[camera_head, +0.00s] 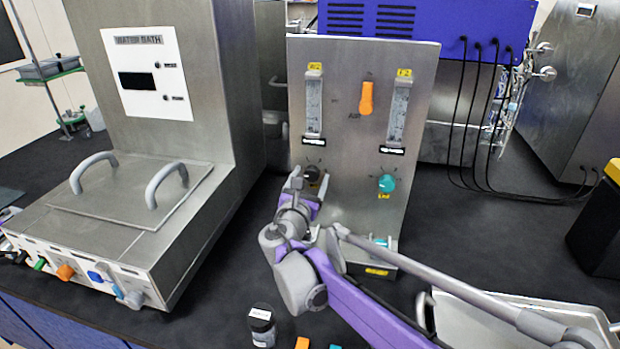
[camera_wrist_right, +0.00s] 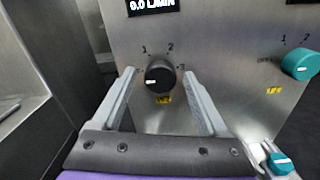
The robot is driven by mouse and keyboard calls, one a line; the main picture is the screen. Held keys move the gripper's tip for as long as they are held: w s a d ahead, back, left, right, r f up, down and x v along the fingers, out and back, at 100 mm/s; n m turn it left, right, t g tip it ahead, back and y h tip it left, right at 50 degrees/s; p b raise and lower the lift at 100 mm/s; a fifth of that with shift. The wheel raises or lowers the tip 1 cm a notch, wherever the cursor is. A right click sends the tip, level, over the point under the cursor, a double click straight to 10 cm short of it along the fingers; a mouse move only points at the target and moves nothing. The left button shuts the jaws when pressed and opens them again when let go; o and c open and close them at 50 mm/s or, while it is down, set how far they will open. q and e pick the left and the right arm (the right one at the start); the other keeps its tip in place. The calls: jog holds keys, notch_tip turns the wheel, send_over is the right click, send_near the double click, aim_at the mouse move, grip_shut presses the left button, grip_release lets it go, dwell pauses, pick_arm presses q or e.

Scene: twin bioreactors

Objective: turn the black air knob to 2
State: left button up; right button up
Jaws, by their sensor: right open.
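The black air knob (camera_wrist_right: 160,77) is on the steel panel (camera_wrist_right: 225,35), with the marks 1, 2 and 3 around it and a yellow label below. Its white pointer mark faces left and slightly down. My right gripper (camera_wrist_right: 160,82) is open, with one finger on each side of the knob and visible gaps between them. In the head view, the black knob (camera_head: 312,173) sits below the left flow meter, just above my right gripper (camera_head: 306,180), which partly covers it. My left gripper is not in view.
A teal knob (camera_head: 387,184) is to the right on the same panel, and an orange knob (camera_head: 366,98) is higher up. A water bath (camera_head: 150,215) with a handled lid stands on the left. A metal tray (camera_head: 520,312) is at the lower right.

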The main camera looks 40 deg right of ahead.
jog(key=shift+w, duration=0.1)
grip_shut()
dwell(0.4)
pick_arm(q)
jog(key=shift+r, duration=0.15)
pick_arm(e)
jog(key=m+p, duration=0.2)
jog(key=m, duration=0.3)
jog(key=shift+r+m, duration=0.15)
jog(key=shift+m, duration=0.15)
jog(key=m+p, duration=0.3)
jog(key=m, duration=0.3)
jog(key=m+p, duration=0.2)
jog(key=m, duration=0.4)
jog(key=shift+r+m, duration=0.1)
jog(key=shift+m, duration=0.3)
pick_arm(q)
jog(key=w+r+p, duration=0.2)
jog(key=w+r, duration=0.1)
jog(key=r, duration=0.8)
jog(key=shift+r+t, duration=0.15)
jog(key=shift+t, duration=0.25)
pick_arm(e)
jog(key=m, duration=0.5)
pick_arm(q)
jog(key=shift+p, duration=0.3)
pick_arm(e)
jog(key=shift+m, duration=0.3)
